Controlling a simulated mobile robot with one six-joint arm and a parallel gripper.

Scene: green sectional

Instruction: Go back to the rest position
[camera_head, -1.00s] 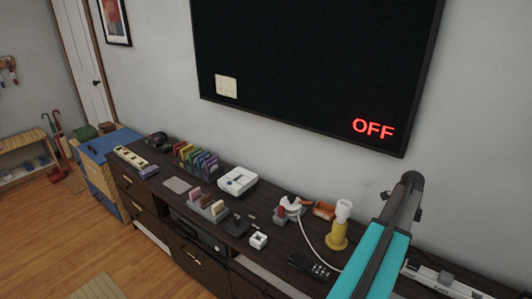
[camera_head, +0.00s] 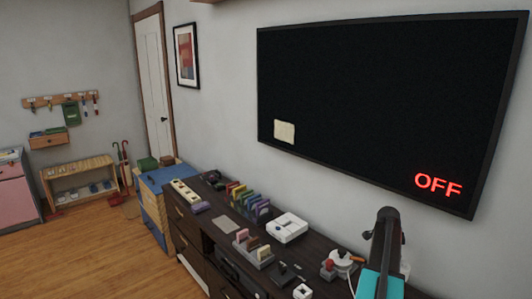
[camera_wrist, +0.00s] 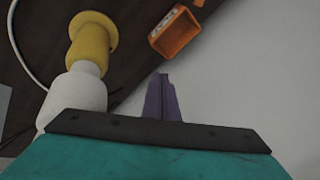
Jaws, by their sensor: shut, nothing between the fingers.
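My gripper (camera_wrist: 162,78) shows in the wrist view as narrow dark purple fingers held together, with nothing between them. It is apart from the yellow-and-white upright item (camera_wrist: 92,42) at the left and the orange open box (camera_wrist: 175,34) above. In the head view only my teal and dark arm shows at the bottom right, in front of the cabinet and wall; the fingers cannot be made out there.
A dark cabinet (camera_head: 207,236) along the wall carries a white console (camera_head: 287,228), a colourful row of cases (camera_head: 248,200) and a power strip (camera_head: 186,190). A TV (camera_head: 385,95) reading OFF hangs above. Wooden floor (camera_head: 90,255) is open at the left.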

